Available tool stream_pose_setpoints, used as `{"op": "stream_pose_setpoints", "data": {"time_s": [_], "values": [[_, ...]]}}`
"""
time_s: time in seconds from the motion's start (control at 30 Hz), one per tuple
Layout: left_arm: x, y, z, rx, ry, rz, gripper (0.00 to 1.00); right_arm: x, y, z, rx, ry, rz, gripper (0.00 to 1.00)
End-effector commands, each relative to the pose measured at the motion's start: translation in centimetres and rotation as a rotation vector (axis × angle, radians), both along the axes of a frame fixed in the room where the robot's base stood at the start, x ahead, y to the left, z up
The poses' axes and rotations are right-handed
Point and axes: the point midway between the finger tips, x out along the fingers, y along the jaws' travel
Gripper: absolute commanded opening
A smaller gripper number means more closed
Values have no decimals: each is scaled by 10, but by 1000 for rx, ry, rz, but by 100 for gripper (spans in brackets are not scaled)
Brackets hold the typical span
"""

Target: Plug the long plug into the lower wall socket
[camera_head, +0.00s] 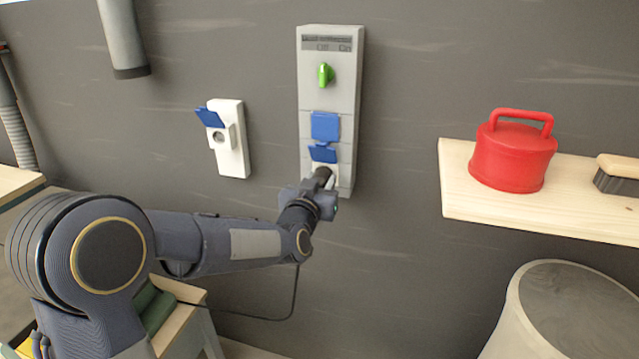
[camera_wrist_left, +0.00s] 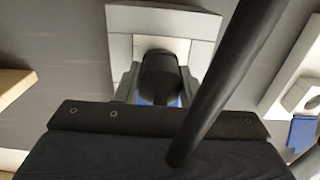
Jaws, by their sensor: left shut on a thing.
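A tall grey panel (camera_head: 332,80) on the wall carries two sockets. The upper socket's blue cover (camera_head: 325,126) is down. The lower socket's blue cover (camera_head: 322,153) is tilted up. My left gripper (camera_head: 321,183) is at this lower socket, shut on the black long plug (camera_head: 324,175). In the left wrist view the plug (camera_wrist_left: 158,72) sits between the fingers, in front of the socket's white face (camera_wrist_left: 165,22). Its contact end is hidden, so I cannot tell how deep it sits. The black cable (camera_wrist_left: 235,75) crosses that view. My right gripper is not in view.
A separate white wall socket (camera_head: 231,150) with a raised blue cover is left of the panel. A wooden shelf (camera_head: 455,195) at the right holds a red canister (camera_head: 512,155) and a brush (camera_head: 618,175). A grey bin (camera_head: 560,310) stands below it.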

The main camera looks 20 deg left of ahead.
Motion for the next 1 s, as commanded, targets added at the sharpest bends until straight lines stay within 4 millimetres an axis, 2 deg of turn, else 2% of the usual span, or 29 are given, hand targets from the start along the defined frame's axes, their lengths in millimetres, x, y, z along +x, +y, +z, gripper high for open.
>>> {"op": "stream_pose_setpoints", "data": {"time_s": [0.3,1.0], "values": [[7,0,0,0,-1,0,0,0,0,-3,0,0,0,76],[10,0,0,0,-1,1,0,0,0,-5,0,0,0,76]]}}
